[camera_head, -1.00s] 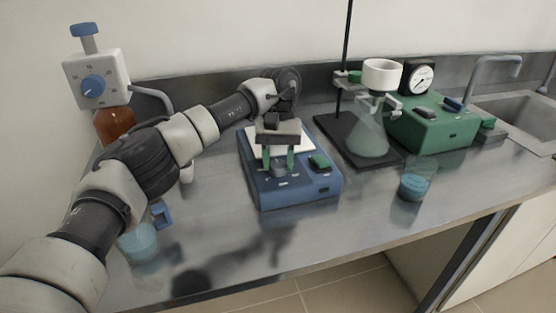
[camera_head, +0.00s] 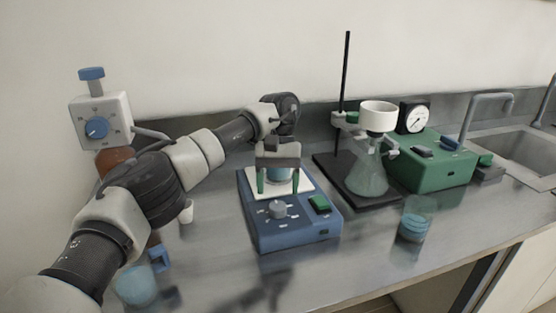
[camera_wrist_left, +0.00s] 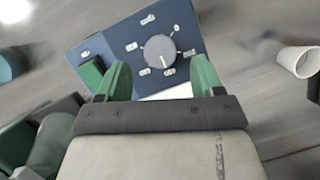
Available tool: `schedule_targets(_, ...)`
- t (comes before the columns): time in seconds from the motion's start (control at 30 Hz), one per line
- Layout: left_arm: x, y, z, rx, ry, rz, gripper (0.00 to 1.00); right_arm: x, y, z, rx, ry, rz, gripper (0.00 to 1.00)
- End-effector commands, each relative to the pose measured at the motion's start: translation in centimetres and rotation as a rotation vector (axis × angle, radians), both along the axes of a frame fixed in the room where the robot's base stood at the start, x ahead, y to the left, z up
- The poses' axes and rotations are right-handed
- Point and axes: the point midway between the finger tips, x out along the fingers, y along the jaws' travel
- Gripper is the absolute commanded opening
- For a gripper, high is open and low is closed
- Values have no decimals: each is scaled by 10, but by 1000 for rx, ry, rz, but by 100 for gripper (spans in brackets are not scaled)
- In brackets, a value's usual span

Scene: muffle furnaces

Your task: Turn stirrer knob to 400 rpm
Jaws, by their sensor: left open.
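The stirrer (camera_head: 295,235) is a blue box with a white top plate, standing on the bench. Its grey round knob (camera_head: 278,209) is on the sloped front, ringed by small labels too small to read. In the left wrist view the knob (camera_wrist_left: 160,50) has a pale pointer line toward the lower side, near one label. My left gripper (camera_head: 278,184) has green fingers, open and empty. It hovers above and behind the knob, apart from it. In the left wrist view the fingers (camera_wrist_left: 161,72) are spread on the knob's near side. My right gripper is not in view.
A green switch (camera_head: 319,204) is beside the knob. To the right are a flask (camera_head: 367,178) on a black stand, a green pump (camera_head: 440,168) and a beaker (camera_head: 414,225). Another beaker (camera_head: 136,287) is at the left front.

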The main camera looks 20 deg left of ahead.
Motion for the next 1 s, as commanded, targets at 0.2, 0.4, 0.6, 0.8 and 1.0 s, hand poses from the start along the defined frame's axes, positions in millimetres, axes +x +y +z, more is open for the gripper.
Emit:
schedule_targets(0.2,16,4,45,1,-4,3,67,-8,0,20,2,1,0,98)
schedule_targets(0.4,22,6,60,0,0,1,67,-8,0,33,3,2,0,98)
schedule_targets(0.6,25,7,64,0,-2,0,67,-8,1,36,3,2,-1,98)
schedule_targets(0.8,25,7,64,-1,-2,-1,67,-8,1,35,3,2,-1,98)
schedule_targets(1.0,25,7,64,-1,-2,-1,67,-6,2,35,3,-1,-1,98)
